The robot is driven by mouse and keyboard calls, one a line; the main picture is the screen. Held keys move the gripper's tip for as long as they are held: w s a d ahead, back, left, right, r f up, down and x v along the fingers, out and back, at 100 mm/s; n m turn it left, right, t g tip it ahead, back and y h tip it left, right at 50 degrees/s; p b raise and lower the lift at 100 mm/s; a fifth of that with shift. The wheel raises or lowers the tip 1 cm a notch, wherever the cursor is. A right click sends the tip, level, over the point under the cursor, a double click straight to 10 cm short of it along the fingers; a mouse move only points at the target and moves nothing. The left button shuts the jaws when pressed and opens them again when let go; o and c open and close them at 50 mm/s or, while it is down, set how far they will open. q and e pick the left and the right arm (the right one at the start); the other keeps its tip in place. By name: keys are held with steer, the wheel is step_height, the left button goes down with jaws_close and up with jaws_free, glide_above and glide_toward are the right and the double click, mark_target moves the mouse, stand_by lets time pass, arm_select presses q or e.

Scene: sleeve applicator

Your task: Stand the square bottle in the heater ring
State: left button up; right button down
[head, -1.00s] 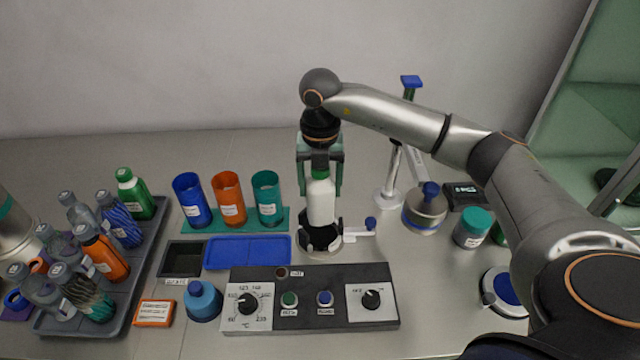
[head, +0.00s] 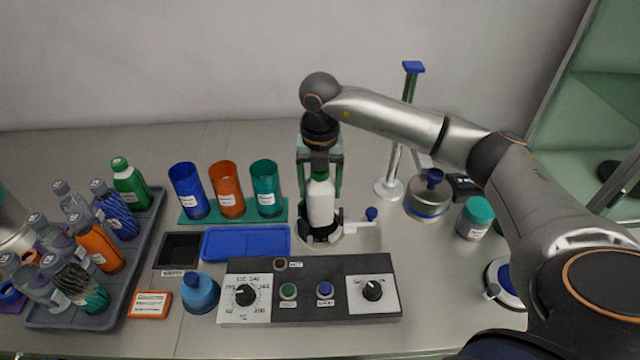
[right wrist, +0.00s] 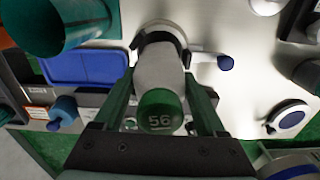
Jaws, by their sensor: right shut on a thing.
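The square bottle (head: 321,203) is white with a green cap and stands about upright. My right gripper (head: 320,172) is shut on its upper part from above. The cap (right wrist: 160,110), marked 56, shows between the fingers in the right wrist view. The heater ring (head: 335,238), with dark and white parts and a blue-knobbed side arm, is around the bottle's lower end. In the right wrist view the dark ring (right wrist: 166,28) curves round the bottle's far end. I cannot tell whether the bottle's base rests on the bottom. My left gripper is not in view.
A black control panel (head: 310,298) lies in front of the ring. Blue, orange and teal cups (head: 266,190) and a blue tray (head: 247,243) are to the left. A grey tray (head: 140,245) of bottles is farther left. A stand (head: 391,187) and a round pot (head: 428,200) are to the right.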

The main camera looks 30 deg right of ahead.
steer(key=shift+f+b, duration=0.45)
steer(key=shift+f, duration=0.3)
jaws_free()
steer(key=shift+f, duration=0.1)
steer(key=shift+r+p, duration=3.45)
steer(key=shift+r, duration=1.15)
steer(key=shift+s+f, duration=0.1)
